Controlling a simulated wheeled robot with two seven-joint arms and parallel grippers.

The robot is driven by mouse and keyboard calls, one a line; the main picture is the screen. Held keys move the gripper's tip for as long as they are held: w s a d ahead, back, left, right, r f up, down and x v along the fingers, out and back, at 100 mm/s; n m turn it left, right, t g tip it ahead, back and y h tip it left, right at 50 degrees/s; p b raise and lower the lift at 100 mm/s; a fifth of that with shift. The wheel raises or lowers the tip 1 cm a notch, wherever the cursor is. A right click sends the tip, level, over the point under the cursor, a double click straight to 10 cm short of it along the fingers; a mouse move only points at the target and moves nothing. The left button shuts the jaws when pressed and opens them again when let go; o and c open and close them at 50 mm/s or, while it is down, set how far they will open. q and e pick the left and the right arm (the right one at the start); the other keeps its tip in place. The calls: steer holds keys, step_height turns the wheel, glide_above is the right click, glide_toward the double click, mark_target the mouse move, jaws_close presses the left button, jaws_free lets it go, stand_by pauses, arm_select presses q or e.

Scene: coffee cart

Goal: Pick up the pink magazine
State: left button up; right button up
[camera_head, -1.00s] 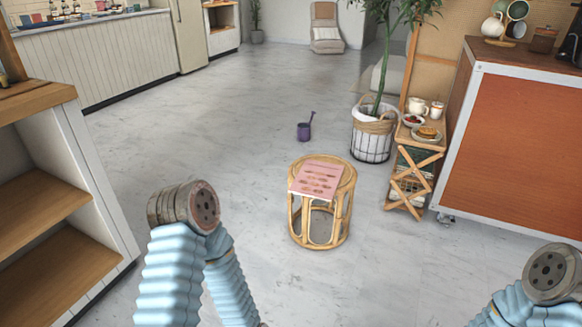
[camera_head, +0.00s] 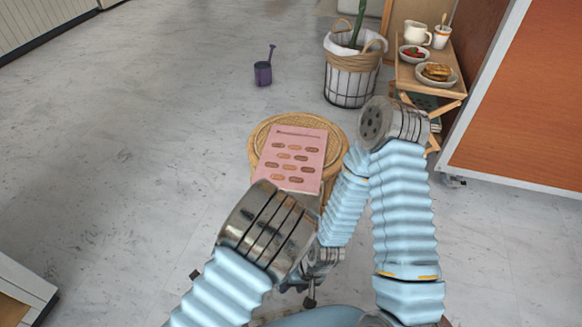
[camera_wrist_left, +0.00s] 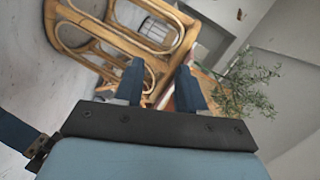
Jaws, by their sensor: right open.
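The pink magazine (camera_head: 292,158) lies flat on top of the round rattan stool (camera_head: 262,140) in the head view. My left arm's metal joint covers the near part of the stool, close to the magazine's lower left edge. My right gripper (camera_head: 311,288) is open and low in front of the stool, partly hidden by my arms, apart from the magazine. My left gripper (camera_wrist_left: 160,84) shows in the left wrist view with its two fingers apart. The rattan stool frame (camera_wrist_left: 88,42) is beyond them. A thin reddish edge shows between the fingers, too small to identify.
A purple watering can (camera_head: 263,73) stands on the floor behind the stool. A basket planter (camera_head: 350,80) and a small wooden side table (camera_head: 405,75) with dishes stand at the back right, beside an orange-panelled cart (camera_head: 530,105).

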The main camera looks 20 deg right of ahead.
arm_select(q)
steer(key=s+d+r+m+t+h, duration=0.1)
steer(key=s+d+r+m+h, duration=0.1)
steer(key=d+r+m+h, duration=0.25)
glide_toward(280, 185)
steer(key=x, duration=0.4)
steer(key=shift+m, duration=0.45)
steer(key=x, duration=0.3)
steer(key=b+x, duration=0.1)
steer(key=x, duration=0.2)
steer(key=shift+f, duration=0.25)
steer(key=shift+c, duration=0.4)
jaws_close()
